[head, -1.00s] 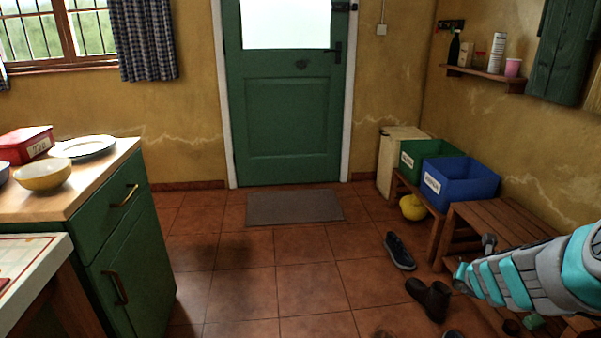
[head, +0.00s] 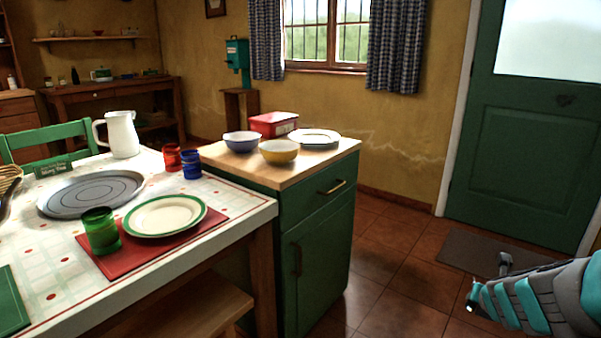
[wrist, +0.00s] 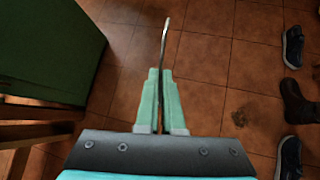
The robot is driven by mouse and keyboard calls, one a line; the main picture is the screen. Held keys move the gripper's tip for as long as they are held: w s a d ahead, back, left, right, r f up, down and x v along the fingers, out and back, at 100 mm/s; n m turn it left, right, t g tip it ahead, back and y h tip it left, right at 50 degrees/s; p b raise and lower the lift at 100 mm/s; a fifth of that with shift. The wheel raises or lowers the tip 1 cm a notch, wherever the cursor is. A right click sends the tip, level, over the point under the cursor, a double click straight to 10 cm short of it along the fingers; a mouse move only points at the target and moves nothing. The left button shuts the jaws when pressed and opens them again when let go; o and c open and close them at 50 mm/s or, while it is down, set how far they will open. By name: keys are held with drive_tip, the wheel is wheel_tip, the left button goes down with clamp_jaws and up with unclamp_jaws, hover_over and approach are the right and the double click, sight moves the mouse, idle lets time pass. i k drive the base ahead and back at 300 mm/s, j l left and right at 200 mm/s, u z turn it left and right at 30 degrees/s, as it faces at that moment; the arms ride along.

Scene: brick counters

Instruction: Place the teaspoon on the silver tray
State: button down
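The silver tray is a round grey tray (head: 60,205) lying on the white-clothed table at the left of the head view, with a small dark sign (head: 53,168) behind it. My gripper (wrist: 159,75) is shut on a thin metal utensil, seen nearly edge-on, which I take to be the teaspoon (wrist: 163,45). It sticks out beyond the fingertips; its held end is hidden between them. In the wrist view the gripper is above the tiled floor. In the head view my arm is at the lower right, well away from the tray.
A green cup (head: 100,232) and a green-rimmed plate (head: 165,216) stand on a red mat near the tray. A white jug (head: 122,135) and red and blue cups are behind. A green cabinet (head: 318,255) with bowls stands between table and arm. Shoes (wrist: 292,48) lie on the floor.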

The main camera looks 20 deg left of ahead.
sight(111, 195)
drive_tip(key=u, duration=1.95)
